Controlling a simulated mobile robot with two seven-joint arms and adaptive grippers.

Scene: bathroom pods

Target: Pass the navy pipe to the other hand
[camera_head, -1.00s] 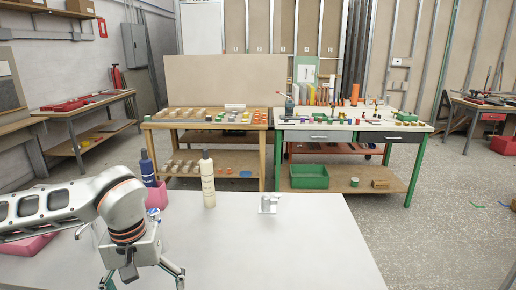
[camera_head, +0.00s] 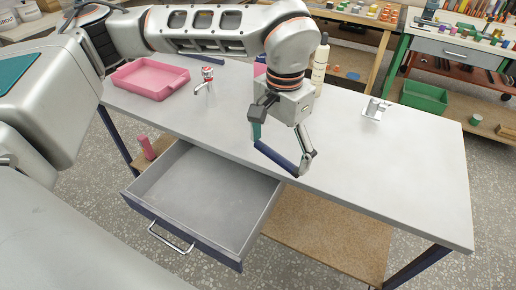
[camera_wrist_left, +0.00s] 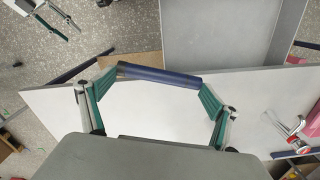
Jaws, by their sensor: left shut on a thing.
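My left gripper (camera_head: 277,155) is shut on the navy pipe (camera_head: 275,156), holding it above the white table (camera_head: 400,165) near its front edge. In the left wrist view, the pipe (camera_wrist_left: 160,75) spans the gap between the green fingertips of my left gripper (camera_wrist_left: 158,82), gripped near its two ends. A brownish end shows on its left. My right gripper (camera_wrist_left: 80,18) shows partly at the top left of the left wrist view, over the floor, with its fingers apart and no pipe in it. It is not in the head view.
An open, empty drawer (camera_head: 205,205) juts from the table front, below and left of the pipe. A pink tray (camera_head: 150,78), a red-and-chrome tap (camera_head: 206,78), a cream bottle (camera_head: 320,68) and a small metal fixture (camera_head: 375,107) are on the table. The table's right part is clear.

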